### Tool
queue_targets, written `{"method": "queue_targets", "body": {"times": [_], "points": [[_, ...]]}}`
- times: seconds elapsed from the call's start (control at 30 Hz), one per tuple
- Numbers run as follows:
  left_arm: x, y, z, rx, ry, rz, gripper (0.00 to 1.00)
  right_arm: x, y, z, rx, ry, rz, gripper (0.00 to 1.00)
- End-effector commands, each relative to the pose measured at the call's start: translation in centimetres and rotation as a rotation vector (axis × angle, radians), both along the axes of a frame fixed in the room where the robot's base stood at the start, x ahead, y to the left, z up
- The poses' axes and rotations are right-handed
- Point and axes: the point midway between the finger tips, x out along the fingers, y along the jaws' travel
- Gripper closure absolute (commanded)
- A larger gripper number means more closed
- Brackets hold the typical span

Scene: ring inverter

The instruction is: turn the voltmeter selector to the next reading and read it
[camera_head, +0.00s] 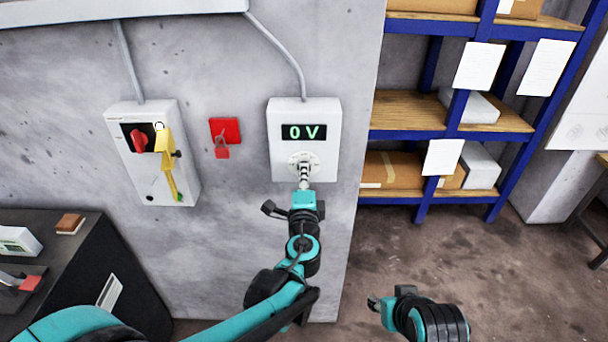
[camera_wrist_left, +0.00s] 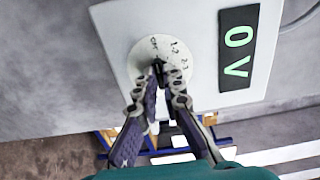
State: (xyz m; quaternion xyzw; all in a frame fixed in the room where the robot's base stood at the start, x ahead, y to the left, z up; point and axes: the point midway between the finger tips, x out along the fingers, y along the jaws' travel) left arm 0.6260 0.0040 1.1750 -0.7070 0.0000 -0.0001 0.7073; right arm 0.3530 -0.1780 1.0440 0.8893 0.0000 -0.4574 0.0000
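The voltmeter (camera_head: 276,135) is a white box on the grey wall, and its display (camera_head: 304,132) reads 0 V in green. Below the display is a round white selector dial (camera_head: 292,160). The wrist view shows the dial (camera_wrist_left: 136,58) with small marks, among them what look like 1-2 and 2-3. My left gripper (camera_head: 304,169) reaches up to the dial from below. In the wrist view its fingertips (camera_wrist_left: 158,72) close in on the small dark selector knob, which they mostly hide. My right gripper (camera_head: 388,304) is low at the right, away from the wall; its finger gap is unclear.
A dark bench (camera_head: 95,255) stands at lower left. Blue-framed shelves (camera_head: 400,112) stand at right. Floor below them is clear.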

Motion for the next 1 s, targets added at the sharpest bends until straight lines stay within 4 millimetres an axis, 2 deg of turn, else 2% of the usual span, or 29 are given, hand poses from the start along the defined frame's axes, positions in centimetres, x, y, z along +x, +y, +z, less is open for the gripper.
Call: {"method": "queue_targets", "body": {"times": [0.47,1.0], "points": [[-0.04,0.01,-0.04,0.066,0.000,0.000,1.00,0.00,0.00,0.00,0.000,0.000,0.000,0.60],[-0.05,0.01,-0.07,0.486,0.001,0.000,1.00,0.00,0.00,0.04,0.000,0.000,0.000,0.60]]}}
